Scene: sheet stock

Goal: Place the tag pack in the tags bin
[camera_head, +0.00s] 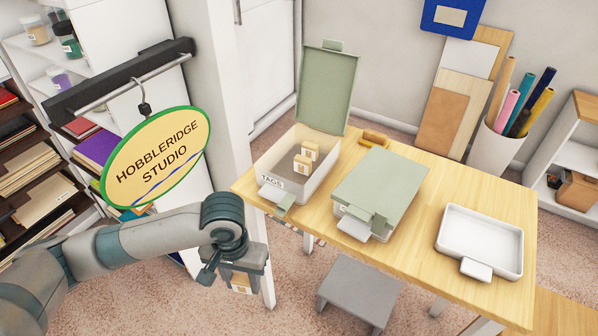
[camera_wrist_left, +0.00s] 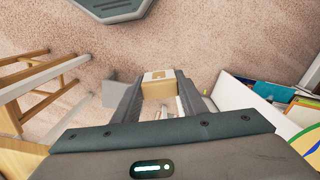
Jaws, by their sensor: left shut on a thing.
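The tags bin (camera_head: 318,187) is a white box labelled TAGS at the left end of the wooden table. Its green lid (camera_head: 327,88) stands open at the back. My left gripper (camera_head: 240,277) is shut on a tan tag pack (camera_head: 240,284), below and left of the bin, off the table's left end. The left wrist view shows the pack (camera_wrist_left: 158,84) between the two fingers, with carpet beyond. My right gripper is not in view.
A second box with a closed green lid (camera_head: 381,186) stands mid-table, and an empty white tray (camera_head: 480,240) at the right. A grey stool (camera_head: 358,290) is below the table's front edge. A hanging Hobbleridge Studio sign (camera_head: 157,158) is above my left arm.

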